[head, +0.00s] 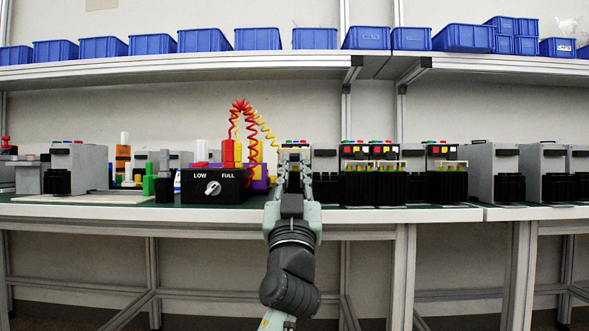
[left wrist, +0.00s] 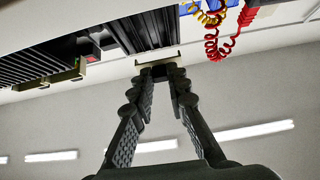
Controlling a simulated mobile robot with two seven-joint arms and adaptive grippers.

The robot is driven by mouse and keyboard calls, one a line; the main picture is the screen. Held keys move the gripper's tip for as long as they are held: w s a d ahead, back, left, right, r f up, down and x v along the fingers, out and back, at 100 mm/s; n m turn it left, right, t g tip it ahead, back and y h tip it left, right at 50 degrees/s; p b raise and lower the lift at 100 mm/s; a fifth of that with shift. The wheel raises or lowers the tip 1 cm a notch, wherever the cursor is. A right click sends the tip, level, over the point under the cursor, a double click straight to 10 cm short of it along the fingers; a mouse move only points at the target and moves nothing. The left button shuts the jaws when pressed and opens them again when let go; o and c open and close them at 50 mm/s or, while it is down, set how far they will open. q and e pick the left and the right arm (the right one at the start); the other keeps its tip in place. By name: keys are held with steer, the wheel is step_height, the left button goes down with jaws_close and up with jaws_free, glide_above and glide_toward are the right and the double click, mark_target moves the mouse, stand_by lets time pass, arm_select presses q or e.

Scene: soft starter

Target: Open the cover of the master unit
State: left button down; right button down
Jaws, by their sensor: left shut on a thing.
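My left gripper (head: 293,160) reaches up in front of a grey and black unit with coloured buttons on top (head: 296,143), which I take to be the master unit. The gripper and arm hide much of its front. In the left wrist view, the two dark fingers of the left gripper (left wrist: 162,72) come together at their tips on a pale cream bar, seemingly the edge of the cover (left wrist: 150,61). The black ribbed body of the unit (left wrist: 150,28) lies just beyond it. I cannot tell how far the cover is open. My right gripper is not in view.
Similar units (head: 375,187) stand close on the right. A black LOW/FULL control box (head: 207,187) and red and yellow coiled leads (head: 246,125) are on the left. Blue bins (head: 258,39) line the shelf above. The space in front of the bench is clear.

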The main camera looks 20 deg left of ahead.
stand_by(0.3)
arm_select(q)
steer(key=c, duration=1.5)
jaws_free()
steer(key=shift+s+d+f, duration=0.1)
steer(key=shift+s+f, duration=0.15)
steer(key=shift+f, duration=0.05)
steer(key=v, duration=0.6)
steer(key=shift+s+f, duration=0.15)
steer(key=shift+s, duration=0.15)
